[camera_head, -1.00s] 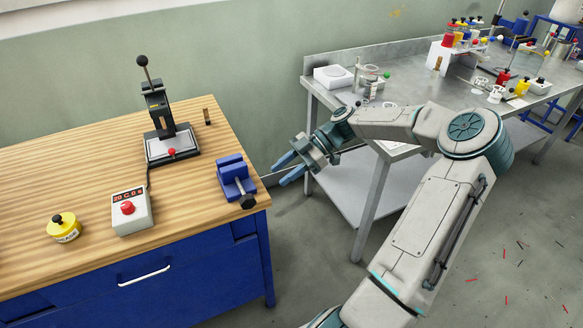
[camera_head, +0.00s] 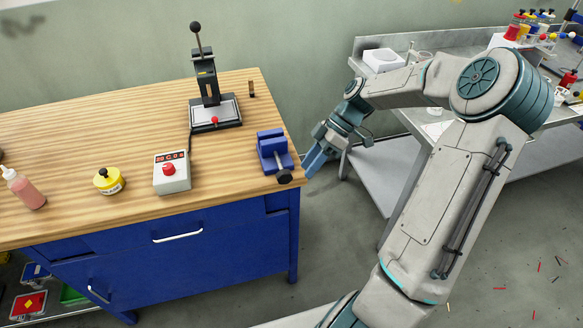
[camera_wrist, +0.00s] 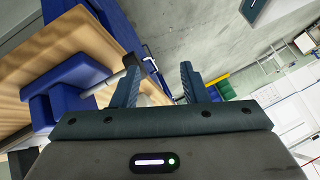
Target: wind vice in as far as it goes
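The blue vice (camera_head: 272,147) sits at the right end of the wooden bench, with its dark round screw knob (camera_head: 284,177) sticking out past the front edge. In the wrist view the vice (camera_wrist: 62,88) is at the left, and its light screw runs toward the dark handle (camera_wrist: 131,62) by my left finger's tip. My gripper (camera_head: 312,160) is just right of the vice, pointing down and left. The wrist view shows its two fingers (camera_wrist: 159,72) apart with nothing held between them. I cannot tell how far the handle is from the fingertips.
On the bench stand a lever press (camera_head: 215,108), a control box with a red button (camera_head: 172,175), a yellow pot (camera_head: 108,181) and a pink bottle (camera_head: 28,190). A metal table (camera_head: 385,180) with labware stands at the right. Floor shows between bench and table.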

